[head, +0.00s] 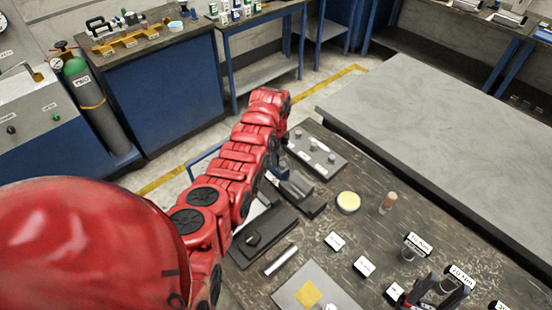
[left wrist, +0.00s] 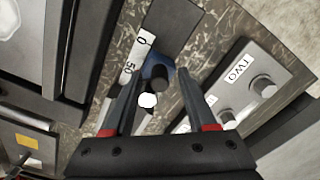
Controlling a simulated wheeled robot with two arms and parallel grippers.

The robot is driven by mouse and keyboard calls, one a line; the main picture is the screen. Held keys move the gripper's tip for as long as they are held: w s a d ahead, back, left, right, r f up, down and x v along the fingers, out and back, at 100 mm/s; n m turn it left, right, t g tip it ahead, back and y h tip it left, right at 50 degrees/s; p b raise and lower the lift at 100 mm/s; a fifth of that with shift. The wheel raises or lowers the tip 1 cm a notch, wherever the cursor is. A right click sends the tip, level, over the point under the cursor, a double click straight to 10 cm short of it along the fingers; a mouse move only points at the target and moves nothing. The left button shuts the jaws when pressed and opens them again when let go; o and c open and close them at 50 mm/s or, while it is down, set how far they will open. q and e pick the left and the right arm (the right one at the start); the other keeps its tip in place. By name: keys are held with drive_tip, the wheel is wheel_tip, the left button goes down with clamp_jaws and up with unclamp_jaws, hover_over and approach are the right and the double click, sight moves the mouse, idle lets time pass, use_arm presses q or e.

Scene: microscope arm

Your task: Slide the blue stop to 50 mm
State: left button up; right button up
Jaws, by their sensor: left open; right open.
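The blue stop (left wrist: 169,70) sits on a dark rail (left wrist: 172,22) in the left wrist view, partly covered by a black knob. A white scale strip (left wrist: 138,50) with 0 and 50 marks runs beside the rail. My left gripper (left wrist: 158,82) is open, one finger on each side of the stop; I cannot tell whether either finger touches it. In the head view the blue stop (head: 281,173) is a small blue patch beside my red left arm, which hides much of that gripper. My right gripper (head: 434,284) is open and empty at the lower right.
A grey plate with knobs (head: 316,152) stands close to the rail. A dark block (head: 262,236), a metal rod (head: 281,261), a yellow-topped disc (head: 348,202), a wooden-handled piece (head: 388,203) and labelled weights (head: 416,243) occupy the bench.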

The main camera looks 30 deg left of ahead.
use_arm(q)
clamp_jaws()
idle(1.4)
